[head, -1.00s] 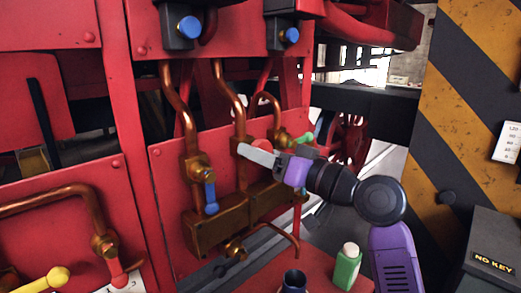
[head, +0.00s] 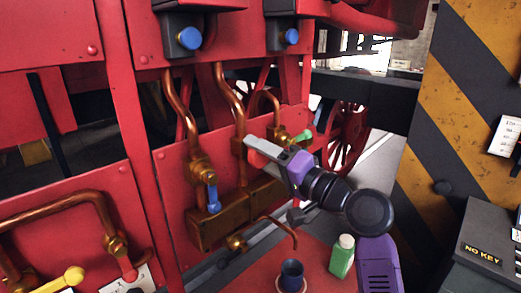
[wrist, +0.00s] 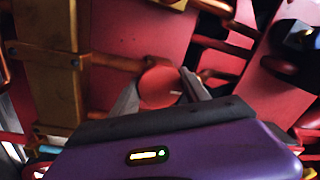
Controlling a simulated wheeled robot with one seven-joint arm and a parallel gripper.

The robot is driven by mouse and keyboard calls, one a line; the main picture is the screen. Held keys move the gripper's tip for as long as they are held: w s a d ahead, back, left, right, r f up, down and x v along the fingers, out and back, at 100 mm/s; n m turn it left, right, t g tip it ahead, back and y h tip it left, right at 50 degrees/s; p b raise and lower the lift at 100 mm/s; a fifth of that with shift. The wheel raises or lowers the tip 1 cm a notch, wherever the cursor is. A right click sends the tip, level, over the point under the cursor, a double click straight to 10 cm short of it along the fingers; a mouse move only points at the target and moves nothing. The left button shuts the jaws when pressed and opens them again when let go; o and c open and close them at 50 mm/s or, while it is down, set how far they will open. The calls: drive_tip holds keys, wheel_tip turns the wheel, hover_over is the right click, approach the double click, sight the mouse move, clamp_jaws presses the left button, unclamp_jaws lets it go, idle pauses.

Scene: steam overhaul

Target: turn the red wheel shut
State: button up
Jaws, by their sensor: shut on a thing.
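The red wheel (wrist: 160,87) sits on the copper pipework and shows as a round red disc with a small pale mark in the wrist view. My gripper (wrist: 160,92) has a grey finger on each side of the wheel and is shut on it. In the head view my gripper (head: 258,149) reaches in from the right over the brass block (head: 226,222). There the wheel (head: 256,158) is mostly hidden behind the fingers; only a bit of red shows. How far the wheel is turned cannot be told.
A blue-handled valve (head: 212,195) stands left of my gripper, and a green handle (head: 303,136) is close behind it. Below, a green bottle (head: 342,258) and a dark blue cup (head: 291,274) stand on a red surface. A striped pillar (head: 455,110) is at the right.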

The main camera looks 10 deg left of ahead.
idle(0.5)
drive_tip(key=o, duration=1.4)
drive_tip(key=shift+c, duration=0.2)
drive_tip(key=shift+d, duration=0.15)
drive_tip(key=b+v, duration=0.2)
drive_tip(key=v, duration=0.5)
drive_tip(key=shift+s+d, duration=0.25)
drive_tip(key=shift+s, duration=0.05)
